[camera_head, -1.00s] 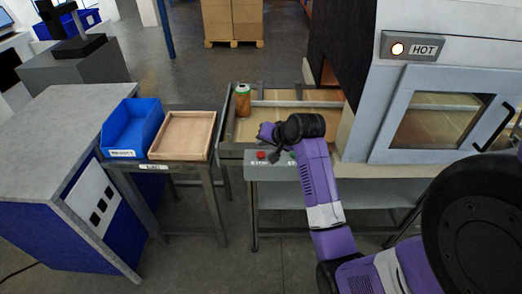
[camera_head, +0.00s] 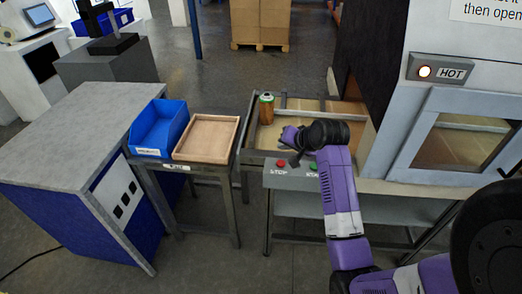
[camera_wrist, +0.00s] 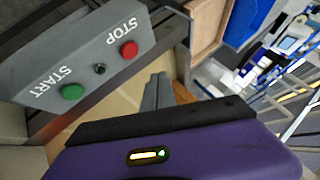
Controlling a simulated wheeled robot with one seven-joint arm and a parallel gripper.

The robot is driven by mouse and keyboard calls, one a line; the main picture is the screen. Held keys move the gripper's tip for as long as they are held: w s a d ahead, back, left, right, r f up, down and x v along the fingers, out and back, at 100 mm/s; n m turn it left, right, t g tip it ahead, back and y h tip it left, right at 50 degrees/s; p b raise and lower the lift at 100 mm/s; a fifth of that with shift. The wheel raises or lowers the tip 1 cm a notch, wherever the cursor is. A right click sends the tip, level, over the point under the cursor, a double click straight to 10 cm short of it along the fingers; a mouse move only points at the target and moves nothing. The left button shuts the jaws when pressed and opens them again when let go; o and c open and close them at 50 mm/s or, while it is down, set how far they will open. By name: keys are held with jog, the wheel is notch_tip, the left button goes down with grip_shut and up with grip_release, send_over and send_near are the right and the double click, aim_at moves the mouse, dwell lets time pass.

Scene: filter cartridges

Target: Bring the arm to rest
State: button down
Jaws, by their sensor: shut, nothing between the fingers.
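My gripper (camera_head: 294,158) is at the end of my purple arm, just above the front edge of the conveyor bed by the button panel. In the wrist view its grey fingers (camera_wrist: 158,92) are together with nothing between them. The panel (camera_head: 290,177) carries a red STOP button (camera_wrist: 129,49) and a green START button (camera_wrist: 72,91). The fingers appear apart from both buttons. An orange and green cartridge (camera_head: 266,109) stands upright on the bed, behind and left of my gripper.
A blue bin (camera_head: 160,130) and a shallow wooden tray (camera_head: 207,138) sit on a stand left of the bed. A grey-topped cabinet (camera_head: 75,120) is further left. The machine with a lit HOT sign (camera_head: 438,71) stands close on the right. Open floor lies in front.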

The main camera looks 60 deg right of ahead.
jog(key=d+r+n+t+h, duration=0.1)
jog(key=d+r+t+h, duration=0.2)
jog(key=r, duration=0.4)
jog(key=s+a+f+n+t+h+b, duration=0.1)
jog(key=s+a+n+t, duration=0.15)
jog(key=a, duration=1.05)
jog(key=s+a+f+n+t+b, duration=0.15)
jog(key=a+n, duration=0.25)
jog(key=a, duration=0.8)
jog(key=s+a+f+n+y+b, duration=0.1)
jog(key=s+a+n+y, duration=0.7)
jog(key=s+a, duration=1)
jog(key=shift+a+f+y, duration=0.4)
jog(key=shift+a+f, duration=0.25)
jog(key=shift+a, duration=0.35)
